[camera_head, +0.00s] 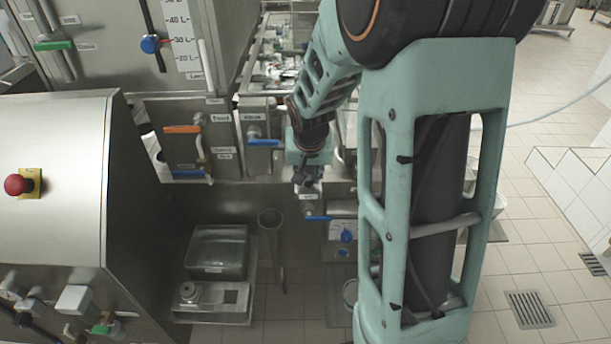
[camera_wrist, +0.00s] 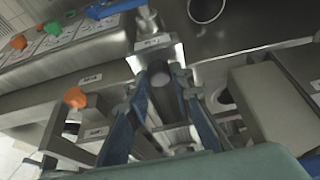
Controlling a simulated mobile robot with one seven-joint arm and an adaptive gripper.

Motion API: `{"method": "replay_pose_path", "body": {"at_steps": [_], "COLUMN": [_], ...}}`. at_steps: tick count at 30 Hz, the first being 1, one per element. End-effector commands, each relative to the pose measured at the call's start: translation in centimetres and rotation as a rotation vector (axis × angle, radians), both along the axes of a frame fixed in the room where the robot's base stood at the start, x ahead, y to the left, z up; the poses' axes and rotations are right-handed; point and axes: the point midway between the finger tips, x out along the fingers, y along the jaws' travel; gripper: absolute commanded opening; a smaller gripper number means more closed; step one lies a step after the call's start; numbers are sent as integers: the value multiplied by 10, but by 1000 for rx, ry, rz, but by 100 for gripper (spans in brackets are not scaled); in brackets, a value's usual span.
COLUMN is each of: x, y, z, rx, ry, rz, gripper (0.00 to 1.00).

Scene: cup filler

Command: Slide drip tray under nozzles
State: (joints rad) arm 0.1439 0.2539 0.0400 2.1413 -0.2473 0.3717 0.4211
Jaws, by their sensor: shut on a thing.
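My gripper (camera_head: 308,178) hangs in front of the steel machine, near the middle of the head view. In the wrist view its two blue fingers (camera_wrist: 160,88) are shut on a grey metal piece (camera_wrist: 157,52) with a small white label. A dark round end shows between the fingers. I cannot tell for sure whether this piece is the drip tray. No nozzle can be made out clearly. A steel box-like tray (camera_head: 218,252) and a flat steel stand (camera_head: 212,303) are low, left of my gripper and apart from it.
A blue-handled valve (camera_head: 318,217) is just below my gripper. An orange handle (camera_head: 182,129) and a blue handle (camera_head: 263,142) are to its left. A sloped steel cabinet with a red button (camera_head: 17,185) fills the left. Tiled floor is open at right.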

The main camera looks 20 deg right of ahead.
Motion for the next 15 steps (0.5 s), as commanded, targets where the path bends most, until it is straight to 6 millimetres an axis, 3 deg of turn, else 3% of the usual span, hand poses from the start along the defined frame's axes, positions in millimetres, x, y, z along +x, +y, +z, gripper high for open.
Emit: {"method": "replay_pose_path", "body": {"at_steps": [14,15], "x": [-1,-1], "y": [-3,-3], "z": [0,0], "rx": [-3,-3], "ry": [2,3], "rz": [-4,-4], "gripper": [0,23]}}
